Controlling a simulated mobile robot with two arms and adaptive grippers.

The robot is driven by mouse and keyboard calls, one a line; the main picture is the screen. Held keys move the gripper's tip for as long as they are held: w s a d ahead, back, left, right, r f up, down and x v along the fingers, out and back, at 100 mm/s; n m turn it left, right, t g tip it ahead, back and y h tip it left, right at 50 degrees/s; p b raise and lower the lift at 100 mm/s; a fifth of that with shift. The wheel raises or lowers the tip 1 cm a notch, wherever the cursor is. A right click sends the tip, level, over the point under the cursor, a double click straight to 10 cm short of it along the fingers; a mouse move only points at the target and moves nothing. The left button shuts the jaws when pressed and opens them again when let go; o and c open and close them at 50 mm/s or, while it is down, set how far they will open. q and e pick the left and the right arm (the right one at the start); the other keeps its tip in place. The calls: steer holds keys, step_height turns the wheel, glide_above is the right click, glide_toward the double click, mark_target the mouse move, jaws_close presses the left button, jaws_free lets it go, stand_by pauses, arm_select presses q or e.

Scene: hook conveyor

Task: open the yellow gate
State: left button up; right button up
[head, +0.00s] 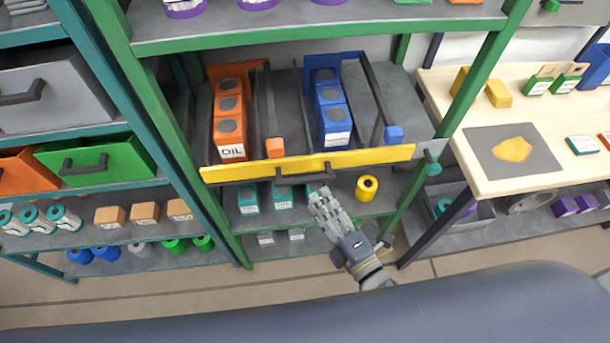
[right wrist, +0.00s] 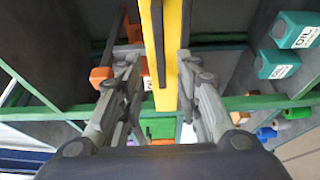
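The yellow gate (head: 240,173) is a long yellow bar across the front of a shelf bay, with a dark handle (head: 272,177) along its face. It spans the bay in front of orange and blue boxes. My right gripper (head: 322,194) is just below the gate, right of its middle. In the right wrist view the gate (right wrist: 173,40) runs between the two spread fingers of the right gripper (right wrist: 158,58), with the dark handle beside it. The fingers are apart; I cannot tell whether they touch the handle. My left gripper is not in view.
Orange oil boxes (head: 230,128) and blue boxes (head: 333,118) stand in lanes behind the gate. Teal boxes (head: 283,197) and a yellow spool (head: 366,188) sit on the shelf below. Green posts (head: 462,100) flank the bay. A wooden table (head: 480,110) stands at right.

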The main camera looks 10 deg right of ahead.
mark_target(305, 178)
steer(key=p+x, duration=0.1)
steer(key=x, duration=0.6)
steer(key=shift+p, duration=0.3)
steer(key=shift+w+a, duration=0.1)
steer(key=shift+w, duration=0.25)
steer(key=shift+w+a, duration=0.1)
steer(key=shift+w, duration=0.15)
jaws_close()
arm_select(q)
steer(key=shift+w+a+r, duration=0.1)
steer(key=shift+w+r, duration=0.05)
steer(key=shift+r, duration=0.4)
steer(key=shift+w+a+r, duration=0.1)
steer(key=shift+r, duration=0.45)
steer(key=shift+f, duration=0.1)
